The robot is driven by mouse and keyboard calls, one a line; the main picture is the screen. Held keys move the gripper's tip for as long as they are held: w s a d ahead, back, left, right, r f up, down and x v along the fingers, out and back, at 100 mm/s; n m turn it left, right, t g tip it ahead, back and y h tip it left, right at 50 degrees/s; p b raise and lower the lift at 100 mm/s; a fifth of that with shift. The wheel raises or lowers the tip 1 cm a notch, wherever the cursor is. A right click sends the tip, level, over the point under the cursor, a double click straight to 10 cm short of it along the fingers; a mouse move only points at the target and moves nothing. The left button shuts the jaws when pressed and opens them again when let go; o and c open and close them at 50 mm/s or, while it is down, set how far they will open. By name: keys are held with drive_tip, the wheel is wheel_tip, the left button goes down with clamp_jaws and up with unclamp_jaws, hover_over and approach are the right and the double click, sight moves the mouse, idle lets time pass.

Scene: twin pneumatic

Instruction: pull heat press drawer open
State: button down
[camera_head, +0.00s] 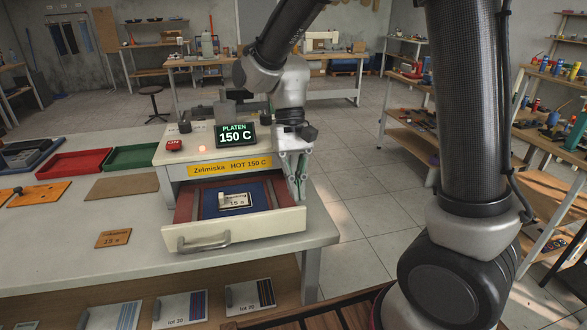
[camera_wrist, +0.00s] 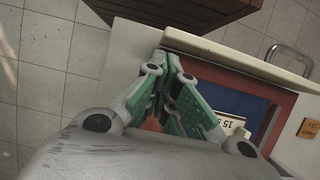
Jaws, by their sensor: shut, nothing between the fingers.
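The heat press (camera_head: 215,155) stands on the white workbench, with a display reading "PLATEN 150 C" and a yellow "HOT 150 C" label. Its drawer (camera_head: 245,240) is pulled out towards the front, with a grey bar handle (camera_head: 204,243) on its front panel. Inside lie a red and blue lining and a small block (camera_head: 236,201) marked "15 s". My gripper (camera_head: 298,196) is shut and empty at the drawer's right side. In the wrist view my gripper (camera_wrist: 190,125) overlaps the drawer's side near the front panel (camera_wrist: 235,60); I cannot tell whether it touches. The handle (camera_wrist: 290,58) is clear of the fingers.
A wooden tag (camera_head: 113,238) lies on the bench left of the drawer. Red (camera_head: 76,163) and green (camera_head: 131,157) trays stand at the back left. Lot sheets lie on the shelf below. The floor right of the bench is clear; shelves stand farther right.

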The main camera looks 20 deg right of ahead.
drive_tip(key=shift+x, duration=1.35)
drive_tip(key=shift+s, duration=0.95)
drive_tip(key=v, duration=1)
drive_tip(key=s+d+r+t, duration=0.3)
drive_tip(key=s+d+t, duration=0.1)
drive_tip(key=d, duration=0.5)
drive_tip(key=s+d+r+t, duration=0.3)
drive_tip(key=s+d, duration=0.3)
drive_tip(key=d, duration=0.3)
drive_tip(key=shift+s+d+t, duration=0.25)
drive_tip(key=shift+t, duration=0.65)
